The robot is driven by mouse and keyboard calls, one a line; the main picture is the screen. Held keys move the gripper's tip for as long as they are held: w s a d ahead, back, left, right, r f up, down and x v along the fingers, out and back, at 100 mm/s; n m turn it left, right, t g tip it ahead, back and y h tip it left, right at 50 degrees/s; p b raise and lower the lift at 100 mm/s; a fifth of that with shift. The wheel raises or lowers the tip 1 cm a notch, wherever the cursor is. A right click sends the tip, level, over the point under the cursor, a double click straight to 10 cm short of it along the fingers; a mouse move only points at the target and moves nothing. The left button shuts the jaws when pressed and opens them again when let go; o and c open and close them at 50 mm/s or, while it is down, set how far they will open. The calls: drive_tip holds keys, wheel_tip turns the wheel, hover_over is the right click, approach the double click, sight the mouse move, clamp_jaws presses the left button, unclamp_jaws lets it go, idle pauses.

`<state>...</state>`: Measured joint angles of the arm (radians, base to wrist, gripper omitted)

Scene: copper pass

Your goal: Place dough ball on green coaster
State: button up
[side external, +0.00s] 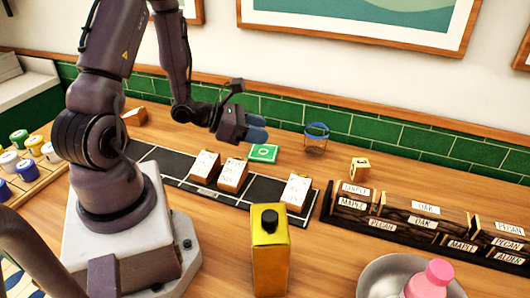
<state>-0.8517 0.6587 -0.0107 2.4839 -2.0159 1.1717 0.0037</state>
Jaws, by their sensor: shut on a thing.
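The green coaster (264,153) is a small green square with a pale mark, lying on the wooden counter near the tiled wall. My gripper (257,128) is just above and behind it in the picture, with blue fingertips pointing right. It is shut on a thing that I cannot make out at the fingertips. No dough ball shows clearly anywhere in the side view. The coaster's top looks bare apart from its mark.
A blue-rimmed wire basket (316,137) stands right of the coaster. A black tray (262,190) with several labelled blocks lies in front. A yellow carton (269,255), labelled dark rack (340,217) and metal bowl (372,280) with a pink bottle (430,281) stand nearer.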

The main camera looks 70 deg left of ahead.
drive_tip(key=s+a+n+y, duration=0.1)
drive_tip(key=s+a+y, duration=0.1)
drive_tip(key=s+a, duration=0.3)
drive_tip(key=h, duration=0.1)
hover_over(262, 152)
drive_tip(key=shift+t, duration=0.3)
drive_tip(key=f, duration=0.8)
drive_tip(key=shift+s+d+f, duration=0.1)
drive_tip(key=shift+s+d, duration=0.15)
drive_tip(key=shift+s, duration=0.1)
drive_tip(key=shift+w+a+f, duration=0.25)
drive_tip(key=shift+w+f, duration=0.1)
drive_tip(key=shift+f, duration=1.8)
drive_tip(key=o, duration=0.9)
drive_tip(key=shift+f, duration=0.1)
